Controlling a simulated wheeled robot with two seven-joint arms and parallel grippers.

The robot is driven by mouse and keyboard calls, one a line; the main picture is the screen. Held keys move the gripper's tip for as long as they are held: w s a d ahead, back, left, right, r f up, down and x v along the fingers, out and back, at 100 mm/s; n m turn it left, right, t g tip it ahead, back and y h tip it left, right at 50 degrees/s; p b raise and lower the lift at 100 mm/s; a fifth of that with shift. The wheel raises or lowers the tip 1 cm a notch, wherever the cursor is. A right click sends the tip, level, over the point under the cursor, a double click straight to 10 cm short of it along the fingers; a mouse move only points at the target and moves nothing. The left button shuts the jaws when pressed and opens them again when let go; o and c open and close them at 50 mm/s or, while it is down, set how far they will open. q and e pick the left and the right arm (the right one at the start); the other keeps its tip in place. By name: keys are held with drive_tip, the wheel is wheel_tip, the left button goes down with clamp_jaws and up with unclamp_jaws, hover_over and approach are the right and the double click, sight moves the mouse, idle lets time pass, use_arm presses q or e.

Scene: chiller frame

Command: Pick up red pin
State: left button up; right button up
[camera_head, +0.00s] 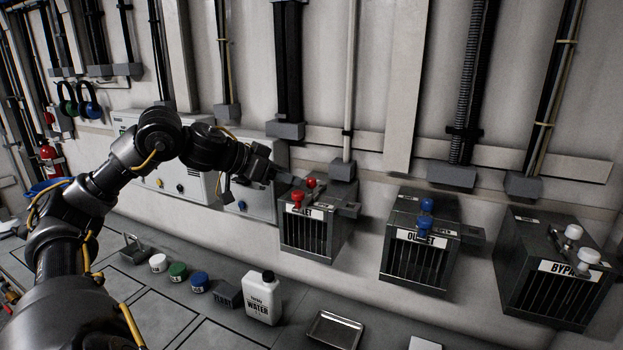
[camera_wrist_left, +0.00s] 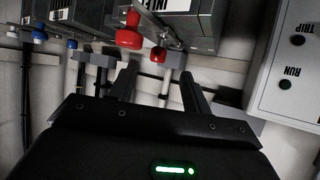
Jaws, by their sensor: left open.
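Two red pins stand out on the inlet box (camera_head: 316,232). The front red pin (camera_head: 297,197) is just above its label and the rear red pin (camera_head: 310,182) is a little behind. In the left wrist view, one red pin (camera_wrist_left: 128,38) is nearer and the other red pin (camera_wrist_left: 158,53) is beyond it. My left gripper (camera_head: 290,180) is just left of the pins; its fingertips are partly hard to make out in the head view. In the left wrist view its two fingers (camera_wrist_left: 158,84) are apart, with nothing between them. My right gripper is not in view.
The outlet box (camera_head: 413,262) with blue pins and the bypass box (camera_head: 549,295) with white pins are to the right. A white control cabinet (camera_head: 250,198) is at left. Below stand a water jug (camera_head: 262,297), small jars and a metal tray (camera_head: 335,330).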

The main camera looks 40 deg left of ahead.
sight(307, 180)
use_arm(q)
drive_tip(key=shift+w+d+f+p, duration=0.15)
drive_tip(key=shift+w+p, duration=0.2)
drive_tip(key=shift+w, duration=0.25)
drive_tip(key=shift+w+d+f+p, duration=0.15)
drive_tip(key=shift+w+p, duration=0.2)
drive_tip(key=shift+w, duration=0.2)
drive_tip(key=shift+w+f, duration=0.15)
drive_tip(key=shift+f, duration=0.1)
drive_tip(key=p, duration=0.1)
drive_tip(key=w+p, duration=0.1)
drive_tip(key=w+d+p, duration=0.1)
drive_tip(key=shift+w+f, duration=0.1)
drive_tip(key=shift+f, duration=0.2)
drive_tip(key=shift+p+x, duration=0.45)
drive_tip(key=shift+x, duration=0.75)
drive_tip(key=shift+w+f, duration=0.1)
drive_tip(key=shift+f, duration=0.35)
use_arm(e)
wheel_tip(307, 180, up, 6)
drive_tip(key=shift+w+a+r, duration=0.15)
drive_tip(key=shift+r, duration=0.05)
use_arm(q)
drive_tip(key=shift+c, duration=0.4)
drive_tip(key=c, duration=1)
